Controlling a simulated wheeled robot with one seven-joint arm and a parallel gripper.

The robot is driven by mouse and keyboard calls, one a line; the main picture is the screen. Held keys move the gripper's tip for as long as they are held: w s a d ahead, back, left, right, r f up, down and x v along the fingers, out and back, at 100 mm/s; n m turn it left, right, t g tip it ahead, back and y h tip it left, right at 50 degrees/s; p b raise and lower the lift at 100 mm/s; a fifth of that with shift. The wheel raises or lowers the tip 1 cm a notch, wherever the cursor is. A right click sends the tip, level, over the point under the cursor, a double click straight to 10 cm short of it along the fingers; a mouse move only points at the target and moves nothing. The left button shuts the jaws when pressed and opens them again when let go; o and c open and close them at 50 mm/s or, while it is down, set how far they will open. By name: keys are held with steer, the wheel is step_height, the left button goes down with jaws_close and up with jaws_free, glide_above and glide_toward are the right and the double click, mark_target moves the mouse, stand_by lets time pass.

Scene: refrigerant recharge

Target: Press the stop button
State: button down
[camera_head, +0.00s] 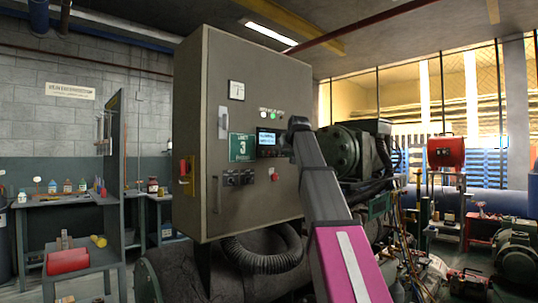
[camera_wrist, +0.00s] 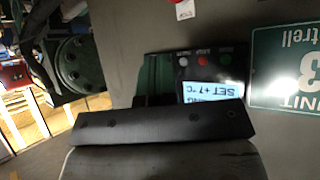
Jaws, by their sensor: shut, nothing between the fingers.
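A grey control cabinet (camera_head: 235,110) stands in the middle of the head view. A small controller with a lit display (camera_head: 266,137) is on its door, left of my gripper (camera_head: 298,125). The wrist view shows the display (camera_wrist: 213,91) upside down, reading "SET +7 °C". Beside it are a grey button (camera_wrist: 183,62), a red button (camera_wrist: 204,60) and a green button (camera_wrist: 225,59); their labels are too small to read. My gripper (camera_wrist: 155,80) is shut and empty at the controller and hides part of it. I cannot tell whether it touches.
A separate red button (camera_head: 274,175) sits lower on the door. A green "3" sign (camera_head: 242,147) is left of the display. Dark green machinery (camera_head: 350,145) stands close to the right of the cabinet. A workbench (camera_head: 60,200) is at the left.

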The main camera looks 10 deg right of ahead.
steer(key=shift+w+a, duration=0.8)
steer(key=shift+w, duration=0.35)
steer(key=shift+w+a, duration=0.85)
steer(key=shift+w, duration=0.25)
steer(key=shift+w+a, duration=0.8)
steer(key=shift+w, duration=0.35)
steer(key=shift+w, duration=0.1)
steer(key=shift+w+a, duration=0.25)
steer(key=shift+w+a, duration=0.2)
steer(key=shift+w, duration=0.1)
steer(key=shift+s, duration=0.1)
stand_by(0.4)
steer(key=shift+s+d, duration=0.45)
steer(key=shift+s, duration=0.1)
steer(key=shift+s+d, duration=0.75)
steer(key=shift+s, duration=0.25)
steer(key=shift+s+d, duration=0.7)
steer(key=shift+s, duration=0.3)
